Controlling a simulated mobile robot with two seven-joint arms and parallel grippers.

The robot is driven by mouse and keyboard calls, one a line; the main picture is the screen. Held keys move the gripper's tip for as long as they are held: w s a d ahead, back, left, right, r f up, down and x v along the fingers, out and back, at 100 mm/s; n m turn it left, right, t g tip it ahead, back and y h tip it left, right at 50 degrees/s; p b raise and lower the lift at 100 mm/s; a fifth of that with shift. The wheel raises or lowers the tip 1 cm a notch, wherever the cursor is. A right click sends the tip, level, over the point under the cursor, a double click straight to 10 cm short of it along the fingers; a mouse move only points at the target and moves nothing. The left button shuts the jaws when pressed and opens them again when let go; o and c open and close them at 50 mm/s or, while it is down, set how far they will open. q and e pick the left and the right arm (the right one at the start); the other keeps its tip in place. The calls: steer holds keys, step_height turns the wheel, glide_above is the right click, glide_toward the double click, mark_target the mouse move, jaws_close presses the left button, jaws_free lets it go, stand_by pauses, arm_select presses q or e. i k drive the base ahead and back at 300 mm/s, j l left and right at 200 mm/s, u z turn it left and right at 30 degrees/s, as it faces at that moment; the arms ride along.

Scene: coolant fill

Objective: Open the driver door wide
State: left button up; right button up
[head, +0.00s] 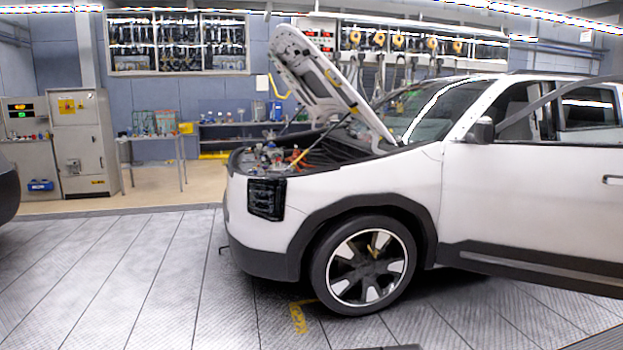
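The white car stands side-on with its front to the left. Its driver door (540,200) is at the right side of the head view and runs out of the right edge. The door stands partly open: its dark window frame (560,105) and lower edge slant out toward me, apart from the body behind. The door handle (612,180) shows near the right picture edge. The door's rear edge is cut off, so how wide it stands cannot be told exactly. Neither of my grippers is in view.
The hood (325,80) is raised over the engine bay. The front wheel (370,265) is nearest me. The floor (130,280) at the left is clear. Cabinets (85,140) and a small table (155,138) stand at the back left. Another dark vehicle edges in at far left.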

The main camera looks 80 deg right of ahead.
mark_target(545, 213)
steer(key=z, duration=3.95)
steer(key=i+l+z, duration=0.5)
steer(key=i, duration=0.3)
steer(key=i+l+z, duration=0.3)
steer(key=i, duration=0.15)
steer(key=i+l+z, duration=0.1)
steer(key=i+z, duration=0.15)
steer(key=i, duration=0.2)
steer(key=i+z, duration=0.15)
steer(key=i, duration=1.3)
steer(key=i+u, duration=0.15)
steer(key=i, duration=0.55)
steer(key=i+l+u, duration=0.15)
steer(key=i, duration=0.6)
